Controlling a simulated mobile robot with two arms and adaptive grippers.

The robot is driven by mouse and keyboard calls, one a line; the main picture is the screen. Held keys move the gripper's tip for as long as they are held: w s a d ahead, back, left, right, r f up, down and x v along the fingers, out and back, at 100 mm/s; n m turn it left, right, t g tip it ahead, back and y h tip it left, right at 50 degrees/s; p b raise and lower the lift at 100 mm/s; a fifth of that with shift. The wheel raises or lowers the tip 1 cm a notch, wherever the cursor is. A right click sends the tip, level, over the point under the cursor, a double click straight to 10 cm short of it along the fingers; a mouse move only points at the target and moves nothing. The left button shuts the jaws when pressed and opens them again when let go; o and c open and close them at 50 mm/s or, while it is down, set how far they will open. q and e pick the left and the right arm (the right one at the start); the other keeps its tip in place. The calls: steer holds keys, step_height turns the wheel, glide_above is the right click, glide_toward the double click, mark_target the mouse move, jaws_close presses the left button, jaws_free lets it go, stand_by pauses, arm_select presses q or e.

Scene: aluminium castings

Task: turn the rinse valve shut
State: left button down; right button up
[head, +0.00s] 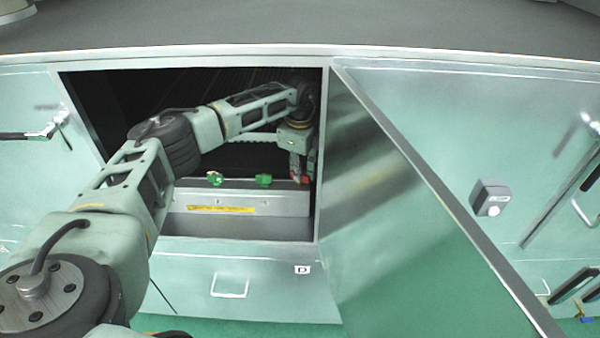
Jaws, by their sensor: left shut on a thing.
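My left arm reaches through an open cabinet front. My left gripper (298,178) points down at the right end of a grey metal manifold box (240,200), close to the opening's right edge. It is shut on a red valve handle (305,180), mostly hidden by the fingers. Two green valve handles (215,178) (264,180) stand on top of the box to the left of it, apart from the gripper. No label that I can read tells which one is the rinse valve. My right gripper is not in view.
The open cabinet door (410,200) slants out to the right of the opening, close to the gripper. A yellow label strip (220,209) is on the box front. A drawer marked D (302,269) lies below. The inside behind the box is dark.

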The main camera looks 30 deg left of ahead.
arm_select(q)
steer(key=m, duration=0.2)
steer(key=shift+w+m+b, duration=0.1)
steer(key=shift+m+b, duration=0.2)
steer(key=shift+m, duration=0.1)
steer(key=m+b, duration=0.1)
steer(key=m, duration=0.2)
steer(key=shift+m, duration=0.3)
steer(key=m, duration=0.4)
steer(key=shift+r+b, duration=0.1)
steer(key=shift+b, duration=0.3)
steer(key=shift+m, duration=1.1)
steer(key=c, duration=1.8)
jaws_free()
steer(key=shift+c, duration=0.2)
step_height(320, 180, up, 7)
steer(key=shift+r, duration=0.2)
